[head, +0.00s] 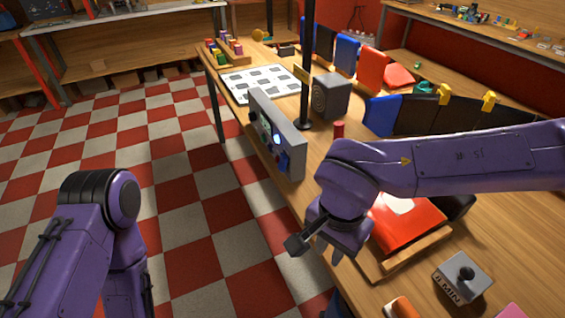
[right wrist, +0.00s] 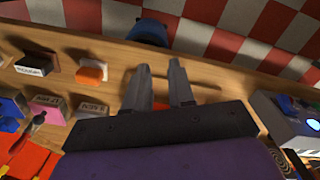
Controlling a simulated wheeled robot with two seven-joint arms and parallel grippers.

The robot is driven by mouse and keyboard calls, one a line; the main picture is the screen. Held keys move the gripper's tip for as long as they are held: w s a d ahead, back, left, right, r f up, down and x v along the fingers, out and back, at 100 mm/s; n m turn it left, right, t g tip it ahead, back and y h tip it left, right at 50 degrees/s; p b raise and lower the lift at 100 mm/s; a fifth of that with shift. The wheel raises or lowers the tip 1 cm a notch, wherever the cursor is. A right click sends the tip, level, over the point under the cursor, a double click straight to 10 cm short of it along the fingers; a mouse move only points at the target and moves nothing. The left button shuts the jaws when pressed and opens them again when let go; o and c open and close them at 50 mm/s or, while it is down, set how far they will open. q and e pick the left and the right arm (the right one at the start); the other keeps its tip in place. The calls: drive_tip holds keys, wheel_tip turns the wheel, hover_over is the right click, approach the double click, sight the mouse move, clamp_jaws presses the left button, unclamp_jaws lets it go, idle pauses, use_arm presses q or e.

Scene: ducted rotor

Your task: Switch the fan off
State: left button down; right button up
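A grey control panel (head: 291,140) stands upright on the long wooden bench near its left edge. Its face carries knobs and a lit blue-white light (head: 277,139). It also shows at the right edge in the right wrist view (right wrist: 290,122), with the light glowing. Behind it is a dark grey box with a round face (head: 331,97), possibly the fan; I cannot tell if anything turns. My right gripper (head: 317,250) is in front of the panel, nearer me, over the bench edge. Its fingers are apart and empty in the right wrist view (right wrist: 160,75). My left gripper is out of view.
A black post (head: 307,60) rises behind the panel. An orange-red item in a wooden tray (head: 405,225) lies beneath my right arm. A grey block with a black knob, marked 4 MIN (head: 463,277), sits on the near bench. The checkered floor at left is clear.

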clamp_jaws()
idle(1.3)
